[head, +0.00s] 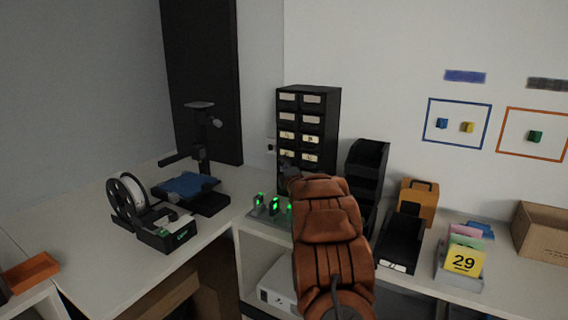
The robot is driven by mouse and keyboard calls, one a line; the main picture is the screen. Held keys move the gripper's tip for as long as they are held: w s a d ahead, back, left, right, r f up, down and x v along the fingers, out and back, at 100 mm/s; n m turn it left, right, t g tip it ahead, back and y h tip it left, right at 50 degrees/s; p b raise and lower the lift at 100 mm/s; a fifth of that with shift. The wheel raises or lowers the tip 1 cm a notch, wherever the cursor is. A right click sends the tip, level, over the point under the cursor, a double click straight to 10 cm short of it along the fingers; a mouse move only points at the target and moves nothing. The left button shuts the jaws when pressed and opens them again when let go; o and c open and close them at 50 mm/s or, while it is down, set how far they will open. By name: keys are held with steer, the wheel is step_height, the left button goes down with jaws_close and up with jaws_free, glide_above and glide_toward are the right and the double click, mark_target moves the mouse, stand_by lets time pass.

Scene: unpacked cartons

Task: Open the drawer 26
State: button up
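A tall black drawer cabinet (323,105) stands against the wall at the back of the counter, with two columns of small drawers carrying pale labels. The labels are too small to read, so I cannot tell which drawer is 26. The visible upper drawers look shut. A brown, padded, segmented shape, apparently my arm, rises in the foreground and covers the cabinet's lower part. At its far end a small dark grey part, apparently my gripper (290,177), shows in front of the lower drawers. Its fingers cannot be made out, nor whether it touches the cabinet.
Black stacked bins (366,158) stand right of the cabinet. A black open tray (400,243), an orange-brown box (418,200), a card stand with a yellow "29" card (464,262) and a carton (542,232) line the right counter. A filament spool (126,197) stands left.

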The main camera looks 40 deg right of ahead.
steer(key=shift+w+d+r, duration=0.15)
steer(key=shift+w, duration=0.2)
steer(key=shift+c, duration=0.2)
jaws_close()
